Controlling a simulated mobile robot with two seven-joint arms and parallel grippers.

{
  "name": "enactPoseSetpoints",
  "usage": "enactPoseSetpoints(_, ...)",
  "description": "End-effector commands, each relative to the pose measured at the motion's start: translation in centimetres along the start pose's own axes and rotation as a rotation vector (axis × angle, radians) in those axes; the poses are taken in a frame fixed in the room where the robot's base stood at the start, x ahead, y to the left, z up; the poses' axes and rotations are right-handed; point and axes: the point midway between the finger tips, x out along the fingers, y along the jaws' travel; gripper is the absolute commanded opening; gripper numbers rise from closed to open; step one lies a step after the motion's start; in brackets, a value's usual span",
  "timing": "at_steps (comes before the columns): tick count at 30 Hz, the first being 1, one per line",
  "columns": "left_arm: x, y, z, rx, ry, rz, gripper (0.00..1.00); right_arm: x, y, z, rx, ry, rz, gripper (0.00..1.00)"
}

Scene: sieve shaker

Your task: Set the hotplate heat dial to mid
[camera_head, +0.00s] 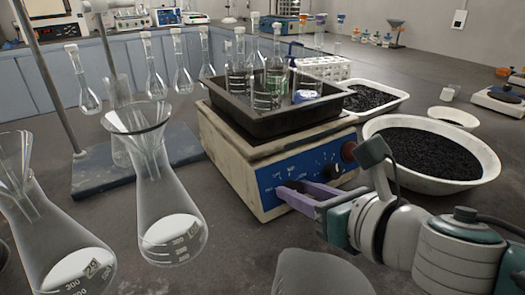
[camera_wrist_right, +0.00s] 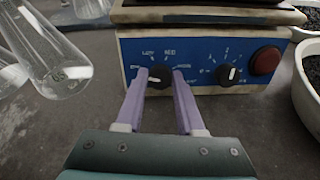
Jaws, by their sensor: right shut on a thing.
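The hotplate (camera_head: 235,160) is a cream box with a blue front panel (camera_head: 270,188) that carries dials. In the right wrist view, the left-hand black dial (camera_wrist_right: 158,78) sits under an arc of labels, with "LOW" and "MED" readable. A white mark on the dial points toward the left, though its exact setting is hard to read. My right gripper (camera_wrist_right: 158,80) has its purple fingers on both sides of this dial and is shut on it. The gripper (camera_head: 292,192) hides the dial in the head view. My left gripper is not in view.
A second dial (camera_wrist_right: 228,75) and a red button (camera_wrist_right: 265,61) are right of the gripped dial. A black tray (camera_head: 270,122) with glassware sits on the hotplate. Glass flasks (camera_head: 165,205) stand at left. A white bowl of black grains (camera_head: 432,152) is at right.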

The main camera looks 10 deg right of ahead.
Motion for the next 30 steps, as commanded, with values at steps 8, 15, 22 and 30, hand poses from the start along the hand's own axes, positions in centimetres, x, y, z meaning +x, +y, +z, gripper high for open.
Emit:
enactPoseSetpoints(8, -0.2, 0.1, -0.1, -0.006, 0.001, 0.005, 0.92, 0.0, 0.0, 0.1, 0.039, 0.001, 0.0, 0.0)
enactPoseSetpoints(15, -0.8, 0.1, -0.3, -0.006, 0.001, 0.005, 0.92, 0.0, 0.0, 0.2, 0.177, 0.006, 0.001, 0.0)
enactPoseSetpoints(22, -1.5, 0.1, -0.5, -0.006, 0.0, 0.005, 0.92, -0.1, 0.0, 0.2, 0.384, 0.012, 0.003, 0.0)
enactPoseSetpoints(30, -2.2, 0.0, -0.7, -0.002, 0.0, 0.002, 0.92, 0.0, -0.1, 0.2, 0.643, 0.022, 0.004, 0.0)
